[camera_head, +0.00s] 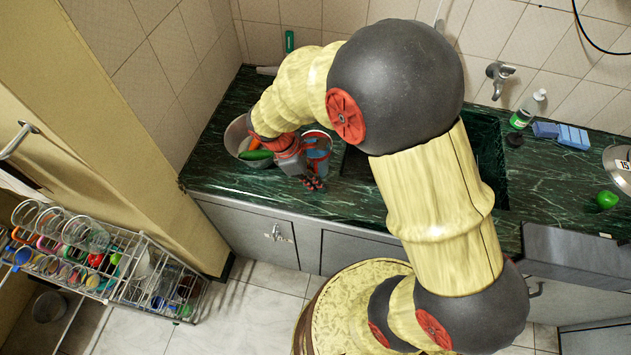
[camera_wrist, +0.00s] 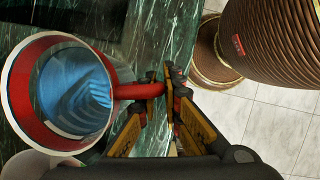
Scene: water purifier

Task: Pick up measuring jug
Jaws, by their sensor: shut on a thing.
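The measuring jug (camera_wrist: 35,125) is a clear cup with a red band, a red handle and something blue inside. It stands at the left of the wrist view. In the head view the jug (camera_head: 318,146) is on the green marble counter, just right of a metal bowl. My gripper (camera_wrist: 162,92) is shut on the jug's red handle. In the head view my gripper (camera_head: 313,183) is at the counter's front edge, beside the jug. I cannot tell whether the jug's base touches the counter.
The metal bowl (camera_head: 234,134) with vegetables stands close on the left. The dark sink (camera_head: 358,165) lies to the right, partly behind my arm. A soap bottle (camera_head: 527,108), blue sponges (camera_head: 572,136) and a green fruit (camera_head: 607,200) are farther right. A dish rack (camera_head: 130,262) stands lower left.

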